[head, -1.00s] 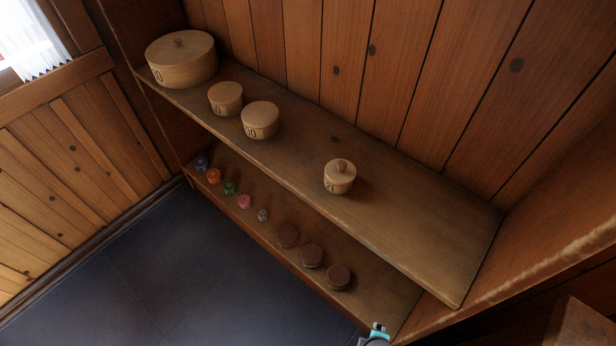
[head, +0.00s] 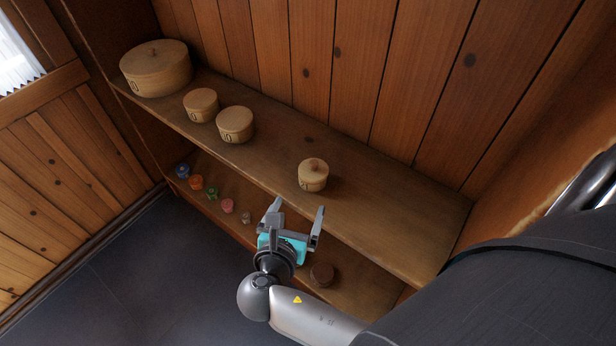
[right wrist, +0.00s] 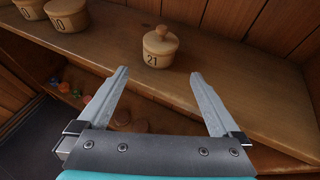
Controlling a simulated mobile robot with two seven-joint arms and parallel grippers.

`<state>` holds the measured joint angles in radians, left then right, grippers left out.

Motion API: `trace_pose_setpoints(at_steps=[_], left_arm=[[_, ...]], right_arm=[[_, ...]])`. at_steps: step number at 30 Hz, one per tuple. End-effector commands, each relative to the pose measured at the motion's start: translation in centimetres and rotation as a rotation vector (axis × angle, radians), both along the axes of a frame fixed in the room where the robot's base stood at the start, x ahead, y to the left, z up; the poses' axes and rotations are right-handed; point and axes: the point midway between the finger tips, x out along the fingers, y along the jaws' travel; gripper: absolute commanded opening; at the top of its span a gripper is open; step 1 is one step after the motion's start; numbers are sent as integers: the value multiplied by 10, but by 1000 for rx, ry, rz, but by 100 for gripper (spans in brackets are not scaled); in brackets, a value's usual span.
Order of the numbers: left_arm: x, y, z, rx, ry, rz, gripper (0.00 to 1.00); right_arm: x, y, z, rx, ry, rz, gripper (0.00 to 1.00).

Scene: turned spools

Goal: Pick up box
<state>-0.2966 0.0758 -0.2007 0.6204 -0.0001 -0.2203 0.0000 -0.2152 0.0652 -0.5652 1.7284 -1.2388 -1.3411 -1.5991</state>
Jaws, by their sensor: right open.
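Several round lidded wooden boxes stand on the upper shelf. The nearest, a small box with a knob lid (head: 313,175), stands alone toward the right; in the right wrist view the same box (right wrist: 160,47) shows the number 21. My right gripper (head: 296,214) is open and empty, in front of the shelf edge, just short of and below this box. In the right wrist view the box stands beyond the gap between the open fingers (right wrist: 158,90), not touched. Farther left are two mid-size boxes (head: 235,124) (head: 201,105) and a large one (head: 156,69). My left gripper is not in view.
The upper shelf (head: 400,220) is clear to the right of the small box. The lower shelf holds small coloured spools (head: 196,182) and a dark round piece (head: 322,274). A plank wall (head: 350,80) stands behind; dark floor tiles (head: 130,270) lie in front.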

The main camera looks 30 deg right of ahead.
Motion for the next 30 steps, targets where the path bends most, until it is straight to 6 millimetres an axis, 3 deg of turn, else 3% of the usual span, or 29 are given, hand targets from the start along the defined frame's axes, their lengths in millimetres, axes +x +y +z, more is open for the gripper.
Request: trace_pose_setpoints(at_steps=[12, 30], left_arm=[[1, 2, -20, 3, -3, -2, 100], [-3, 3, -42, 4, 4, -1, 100]], right_arm=[[51, -51, -30, -8, -2, -1, 100], [95, -93, -58, -6, 2, -1, 100]])
